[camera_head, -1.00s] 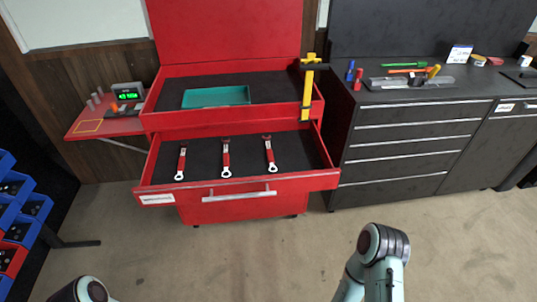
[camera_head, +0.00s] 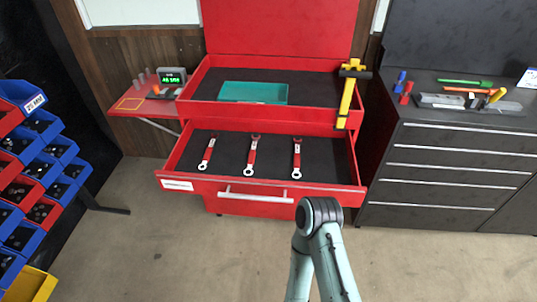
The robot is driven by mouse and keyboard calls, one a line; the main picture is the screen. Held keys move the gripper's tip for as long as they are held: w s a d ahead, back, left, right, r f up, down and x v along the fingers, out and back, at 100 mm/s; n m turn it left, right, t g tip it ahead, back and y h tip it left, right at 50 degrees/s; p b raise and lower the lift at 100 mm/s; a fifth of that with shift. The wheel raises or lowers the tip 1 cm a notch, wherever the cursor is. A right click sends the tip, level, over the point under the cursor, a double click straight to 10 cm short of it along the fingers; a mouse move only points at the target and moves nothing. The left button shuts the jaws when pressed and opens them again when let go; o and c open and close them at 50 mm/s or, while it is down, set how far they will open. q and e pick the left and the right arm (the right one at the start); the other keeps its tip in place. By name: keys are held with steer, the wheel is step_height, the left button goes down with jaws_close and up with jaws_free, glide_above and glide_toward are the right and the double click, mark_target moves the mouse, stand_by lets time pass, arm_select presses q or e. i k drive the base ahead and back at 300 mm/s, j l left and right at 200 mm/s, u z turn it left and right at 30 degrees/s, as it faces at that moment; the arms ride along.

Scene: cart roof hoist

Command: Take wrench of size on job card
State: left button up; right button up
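Three red-handled wrenches with silver ends lie apart in the open dark-lined drawer (camera_head: 277,188) of the red tool cart: a left wrench (camera_head: 208,153), a middle wrench (camera_head: 252,156) and a right wrench (camera_head: 297,159). The right one looks a little longer than the left one. I cannot read sizes on them. No job card can be made out for certain. One of my arms rises at the bottom centre, but its gripper is not visible. My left gripper is outside the view as well.
A teal tray (camera_head: 254,92) sits in the cart's top, and a yellow-and-black hammer-like tool (camera_head: 350,92) hangs at its right side. A red side shelf (camera_head: 140,104) carries a green-lit display (camera_head: 172,76). Blue and red bins (camera_head: 45,165) stand at left. A dark cabinet (camera_head: 440,165) stands at right.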

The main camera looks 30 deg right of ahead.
mark_target(296, 166)
steer(key=l+u, duration=0.25)
steer(key=k+l+u, duration=0.25)
steer(key=l, duration=0.15)
steer(key=l+u, duration=0.2)
steer(key=l, duration=0.15)
steer(key=k+l+u, duration=0.1)
steer(key=l, duration=0.25)
steer(key=k+l, duration=0.2)
steer(key=l, duration=0.15)
steer(key=k+l+u, duration=0.15)
steer(key=l, duration=0.15)
